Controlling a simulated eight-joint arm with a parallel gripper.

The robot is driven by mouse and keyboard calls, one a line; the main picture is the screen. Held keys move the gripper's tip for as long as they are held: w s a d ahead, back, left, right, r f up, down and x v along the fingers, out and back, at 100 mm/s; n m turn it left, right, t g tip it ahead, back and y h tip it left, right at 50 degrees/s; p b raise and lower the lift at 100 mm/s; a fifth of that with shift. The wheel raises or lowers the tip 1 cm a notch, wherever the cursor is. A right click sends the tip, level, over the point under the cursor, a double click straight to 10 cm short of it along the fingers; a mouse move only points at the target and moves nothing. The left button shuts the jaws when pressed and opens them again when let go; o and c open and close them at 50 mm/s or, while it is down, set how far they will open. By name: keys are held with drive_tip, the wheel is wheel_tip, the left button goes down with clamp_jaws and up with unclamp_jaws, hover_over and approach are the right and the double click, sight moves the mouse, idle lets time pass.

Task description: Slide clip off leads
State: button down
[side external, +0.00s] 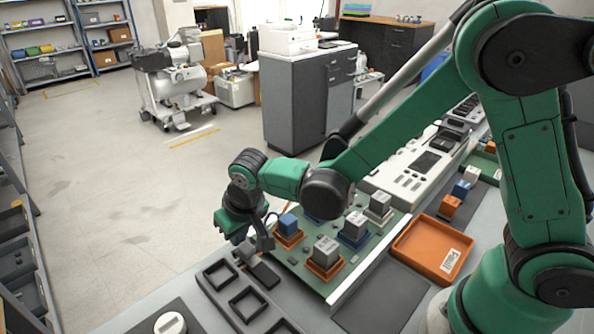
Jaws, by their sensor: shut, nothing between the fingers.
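My gripper (266,244) is shut and empty at the left edge of a green board (292,254). On the board, several blocks sit in coloured sockets: a blue block (288,222) in an orange one beside my gripper, a grey block (326,250) in an orange one, a grey block (355,224) in a blue one, and a pale block (380,203) farther back. I cannot make out a clip or leads for certain. Part of the board is hidden behind my arm. Small dark pieces (264,275) lie just below my gripper.
A black rack with square openings (232,297) lies in front of my gripper. An orange tray with a white label (413,262) is right of the board, near a dark mat (384,297). A white panel (410,172) stands behind. A round white item (170,323) is at front left.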

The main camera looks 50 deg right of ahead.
sight(251, 254)
drive_tip(key=shift+s, duration=0.1)
drive_tip(key=shift+s, duration=2.25)
drive_tip(key=shift+w, duration=0.1)
drive_tip(key=shift+w, duration=0.3)
drive_tip(key=w, duration=0.3)
drive_tip(key=shift+w+r, duration=0.15)
drive_tip(key=shift+w, duration=0.1)
drive_tip(key=v, duration=1)
drive_tip(key=shift+s, duration=0.1)
